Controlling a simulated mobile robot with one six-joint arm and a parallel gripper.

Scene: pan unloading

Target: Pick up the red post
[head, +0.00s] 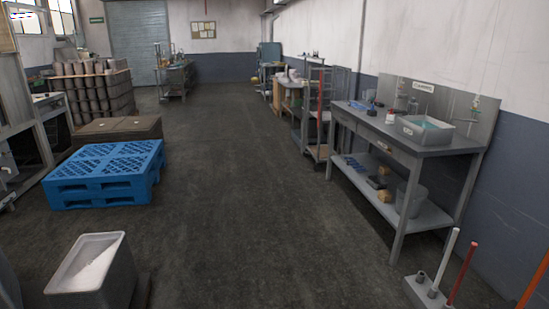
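A red post (463,272) stands upright but looks slightly tilted at the lower right, beside a white post (444,260). A grey block-like base (418,290) with short stubs sits at the foot of the white post. A second orange-red post (536,279) leans into view at the right edge, its lower end cut off by the frame. A thin red pole (320,115) also shows farther back by the shelf rack. I cannot tell from this frame which one the task names. My gripper is not in view.
A grey workbench (440,150) with a lower shelf stands along the right wall. A rack (337,100) stands beyond it. A blue pallet (105,170) and a grey bin (120,280) with white contents are on the left. The dark floor in the middle is clear.

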